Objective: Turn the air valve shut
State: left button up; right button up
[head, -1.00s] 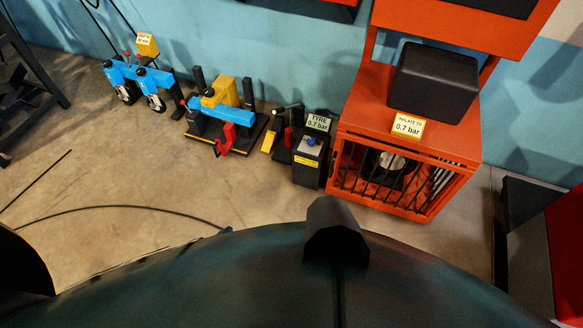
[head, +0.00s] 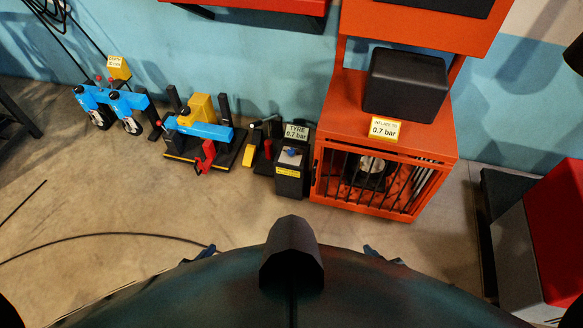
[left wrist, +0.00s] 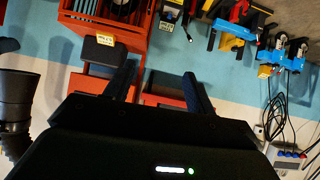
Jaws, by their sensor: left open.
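I cannot make out for sure which part is the air valve. A black box (head: 290,180) with a blue knob (head: 291,152) and a "TYRE 0.7 bar" label (head: 297,131) stands on the floor left of the orange cage. The box also shows upside down at the top of the left wrist view (left wrist: 171,12). My left gripper (left wrist: 158,86) is open and empty, its two black fingers apart, with the orange stand and blue wall beyond. It touches none of these things. My right gripper is not seen.
The orange cage (head: 325,193) bears a "0.7 bar" label (head: 385,129) and a black block (head: 405,84). A hose (head: 110,235) lies on the floor. A grey-and-red cabinet (head: 545,240) is at right.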

aim_at(290, 151)
jog(key=i+l, duration=0.3)
jog(key=i+l+u, duration=0.1)
jog(key=i+l, duration=0.2)
jog(key=l, duration=0.2)
jog(key=i+l, duration=0.1)
jog(key=i, duration=0.45)
jog(key=i+l, duration=0.15)
jog(key=i, duration=0.35)
jog(key=j+u, duration=0.05)
